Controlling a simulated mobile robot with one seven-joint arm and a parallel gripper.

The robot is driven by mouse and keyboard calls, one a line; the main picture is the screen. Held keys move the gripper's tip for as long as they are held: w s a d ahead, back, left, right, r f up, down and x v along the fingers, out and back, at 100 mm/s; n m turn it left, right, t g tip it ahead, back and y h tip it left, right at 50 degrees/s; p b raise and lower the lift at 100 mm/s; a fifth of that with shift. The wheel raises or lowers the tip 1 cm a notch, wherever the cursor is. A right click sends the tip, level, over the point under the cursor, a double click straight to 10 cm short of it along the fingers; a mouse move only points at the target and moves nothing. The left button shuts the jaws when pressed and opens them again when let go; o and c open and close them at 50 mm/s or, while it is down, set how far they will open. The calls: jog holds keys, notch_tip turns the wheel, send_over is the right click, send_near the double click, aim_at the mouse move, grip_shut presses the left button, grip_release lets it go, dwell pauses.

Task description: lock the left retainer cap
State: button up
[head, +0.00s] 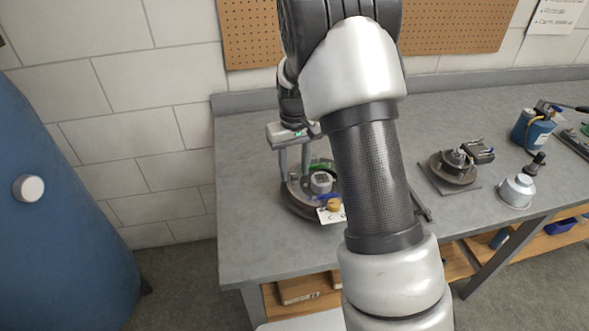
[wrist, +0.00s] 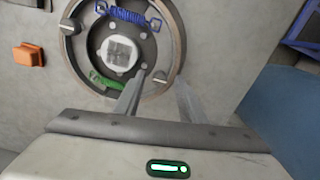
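The brake assembly (head: 290,203) is a round dark plate standing on the bench's left part. In the wrist view, its ring (wrist: 177,45) holds a grey hub (wrist: 119,50), a blue spring (wrist: 128,14) and a green spring (wrist: 106,80). A small slotted metal retainer cap (wrist: 160,79) sits at the ring's lower right. Another cap (wrist: 68,27) sits at the opposite side. My gripper (wrist: 161,80) has its two fingers apart, one each side of the near cap, with gaps showing. In the head view, my gripper (head: 294,172) is over the assembly's left side; contact there is hidden.
A second hub assembly (head: 455,168) stands right of my arm, with a grey metal cup (head: 517,190) and a blue canister (head: 533,128) farther right. An orange block (wrist: 28,55) lies left in the wrist view. A blue barrel (head: 60,190) stands left of the bench.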

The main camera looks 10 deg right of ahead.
jog(key=shift+f, duration=0.15)
grip_shut()
jog(key=shift+m, duration=0.4)
jog(key=m+p, duration=0.1)
jog(key=m, duration=0.2)
jog(key=shift+m, duration=0.3)
jog(key=m+p, duration=0.1)
jog(key=m, duration=0.3)
jog(key=shift+m, duration=0.3)
jog(key=m+p, duration=0.2)
jog(key=m, duration=0.2)
jog(key=m+p, duration=0.1)
jog(key=m, duration=0.3)
jog(key=shift+m, duration=0.3)
